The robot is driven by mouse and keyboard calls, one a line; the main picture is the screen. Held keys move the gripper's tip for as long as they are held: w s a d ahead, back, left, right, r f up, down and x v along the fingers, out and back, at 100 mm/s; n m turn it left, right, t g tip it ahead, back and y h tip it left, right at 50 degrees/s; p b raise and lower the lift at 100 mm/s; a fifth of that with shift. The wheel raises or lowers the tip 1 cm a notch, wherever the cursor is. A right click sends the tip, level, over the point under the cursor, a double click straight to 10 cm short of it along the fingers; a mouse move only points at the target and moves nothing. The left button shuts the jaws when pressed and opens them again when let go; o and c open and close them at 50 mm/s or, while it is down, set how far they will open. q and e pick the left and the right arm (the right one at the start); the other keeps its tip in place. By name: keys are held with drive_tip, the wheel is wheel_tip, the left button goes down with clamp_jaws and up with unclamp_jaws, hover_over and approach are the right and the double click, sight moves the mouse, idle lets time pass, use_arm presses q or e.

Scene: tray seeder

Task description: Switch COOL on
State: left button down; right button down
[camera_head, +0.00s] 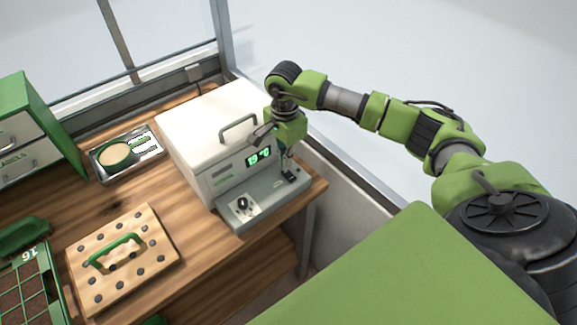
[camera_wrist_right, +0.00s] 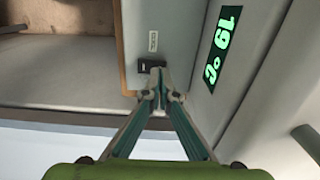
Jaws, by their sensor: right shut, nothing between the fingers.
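The white box (camera_head: 203,127) with a green digital display (camera_head: 258,157) stands on the bench; the display reads about 19 °C, also in the right wrist view (camera_wrist_right: 222,44). Its grey front ledge (camera_head: 262,198) carries a dark switch (camera_head: 291,177) at the right end. In the right wrist view the dark switch (camera_wrist_right: 150,65) sits below a small label (camera_wrist_right: 153,41) too small to read. My right gripper (camera_wrist_right: 158,78) is shut and empty, its fingertips right at the switch's near edge. I cannot tell whether they touch it. The switch is partly hidden. My left gripper is not in view.
A black knob (camera_head: 242,203) is on the ledge's left part. A wooden dibber board (camera_head: 125,262) with a green handle, a metal tray (camera_head: 127,155) with a round pot, a green drawer cabinet (camera_head: 32,125) and a seed tray (camera_head: 35,290) occupy the wooden bench (camera_head: 190,240).

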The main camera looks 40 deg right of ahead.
drive_tip(key=shift+f+b, duration=1)
drive_tip(key=shift+f, duration=0.15)
idle(0.5)
drive_tip(key=shift+r, duration=0.2)
drive_tip(key=shift+r+p, duration=1.85)
drive_tip(key=shift+r, duration=1.55)
